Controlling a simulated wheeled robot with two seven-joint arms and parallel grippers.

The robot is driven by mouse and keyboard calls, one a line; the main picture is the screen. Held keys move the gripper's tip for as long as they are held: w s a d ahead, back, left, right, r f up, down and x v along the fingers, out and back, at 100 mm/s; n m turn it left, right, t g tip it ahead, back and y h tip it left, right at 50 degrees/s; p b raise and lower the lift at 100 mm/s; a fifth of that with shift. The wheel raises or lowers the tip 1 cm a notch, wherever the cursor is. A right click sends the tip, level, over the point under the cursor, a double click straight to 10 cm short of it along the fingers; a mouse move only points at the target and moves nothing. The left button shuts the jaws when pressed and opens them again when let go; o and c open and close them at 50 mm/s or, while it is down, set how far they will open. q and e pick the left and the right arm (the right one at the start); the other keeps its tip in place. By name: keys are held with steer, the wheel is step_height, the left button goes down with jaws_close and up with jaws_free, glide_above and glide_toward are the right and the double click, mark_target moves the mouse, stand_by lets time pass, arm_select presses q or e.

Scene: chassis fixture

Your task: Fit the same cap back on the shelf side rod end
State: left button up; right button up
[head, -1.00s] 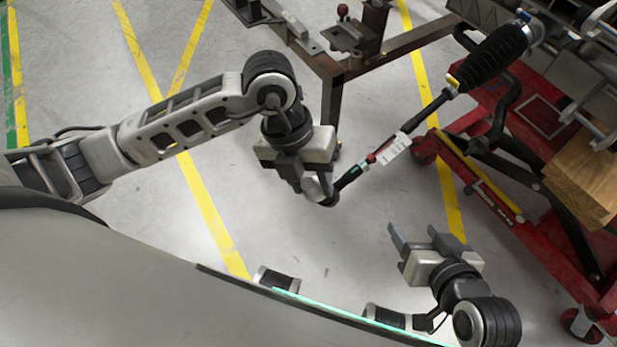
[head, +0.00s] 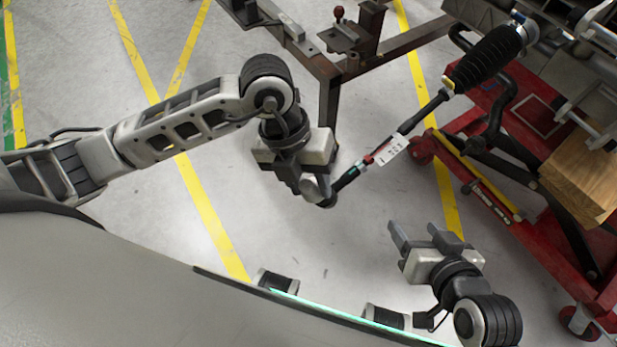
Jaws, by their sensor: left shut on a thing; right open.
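A rod (head: 428,108) slants from a black ribbed bellows (head: 487,60) at upper right down to its near end at the picture's middle. A white tag (head: 391,149) and a red band sit along it. My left gripper (head: 306,188) is at this near end, shut on a small rounded grey piece (head: 313,187), which looks like the cap. The fingers hide part of it, and I cannot tell whether it is seated on the rod end or only beside it. My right gripper (head: 416,236) is open and empty, below and right of the rod, apart from it.
A brown metal frame (head: 328,85) with clamps stands behind my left gripper. A red wheeled lift (head: 515,215) with a wooden block (head: 582,178) stands at right.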

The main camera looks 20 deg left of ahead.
arm_select(q)
steer(key=shift+f, duration=0.15)
stand_by(0.5)
steer(key=shift+w+d+f+b, duration=0.2)
steer(key=shift+f+b, duration=0.25)
steer(key=shift+f, duration=0.1)
steer(key=shift+w+d+f+b, duration=0.15)
steer(key=shift+w+f+b, duration=0.1)
steer(key=shift+f+b, duration=0.3)
steer(key=shift+w+d+f+b, duration=0.2)
steer(key=shift+f+b, duration=0.2)
steer(key=shift+f, duration=0.2)
stand_by(1.1)
steer(key=o, duration=1.4)
steer(key=shift+c, duration=0.2)
steer(key=shift+p, duration=0.35)
steer(key=shift+p+v, duration=2.85)
steer(key=shift+v, duration=0.65)
